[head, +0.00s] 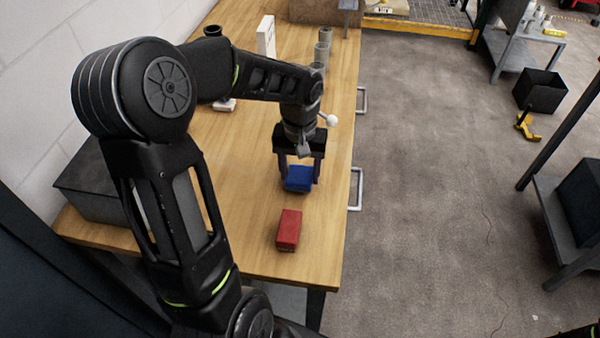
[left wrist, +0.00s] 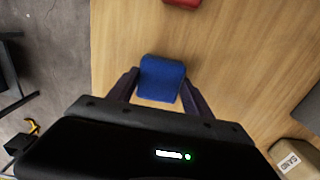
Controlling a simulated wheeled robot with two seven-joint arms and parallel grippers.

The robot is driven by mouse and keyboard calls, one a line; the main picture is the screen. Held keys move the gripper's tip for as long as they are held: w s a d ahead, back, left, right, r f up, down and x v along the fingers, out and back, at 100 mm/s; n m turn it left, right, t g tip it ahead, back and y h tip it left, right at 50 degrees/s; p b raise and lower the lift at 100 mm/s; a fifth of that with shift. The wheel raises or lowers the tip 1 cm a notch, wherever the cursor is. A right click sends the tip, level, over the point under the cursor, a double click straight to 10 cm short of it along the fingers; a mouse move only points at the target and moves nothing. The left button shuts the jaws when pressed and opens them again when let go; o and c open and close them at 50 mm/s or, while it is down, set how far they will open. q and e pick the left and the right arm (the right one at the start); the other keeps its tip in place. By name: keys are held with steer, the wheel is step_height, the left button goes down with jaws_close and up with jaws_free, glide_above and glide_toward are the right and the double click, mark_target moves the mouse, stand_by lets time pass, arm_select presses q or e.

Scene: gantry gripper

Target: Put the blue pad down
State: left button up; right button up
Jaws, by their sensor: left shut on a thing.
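The blue pad (head: 298,179) is a small blue block, held between the fingers of my left gripper (head: 300,172) over the wooden table. It also shows in the left wrist view (left wrist: 161,78), between the two fingers of my left gripper (left wrist: 158,85). Whether its underside touches the table or hangs just above it I cannot tell. A red block (head: 289,230) lies on the table nearer the front edge, apart from the gripper; its edge shows at the top of the left wrist view (left wrist: 182,2). My right gripper is not in view.
The wooden table (head: 240,240) is clear around the red block. A grey box (head: 95,190) stands at the left, grey cylinders (head: 324,42) and a white box (head: 266,37) farther back. A box marked SAND (left wrist: 297,160) shows in the left wrist view. Metal handles (head: 356,188) line the right edge.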

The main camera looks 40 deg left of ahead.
mark_target(300, 174)
arm_select(q)
steer(key=shift+f, duration=0.6)
steer(key=o, duration=1.5)
steer(key=shift+f, duration=0.1)
step_height(300, 174, up, 12)
steer(key=shift+r+b, duration=0.15)
steer(key=shift+b, duration=0.3)
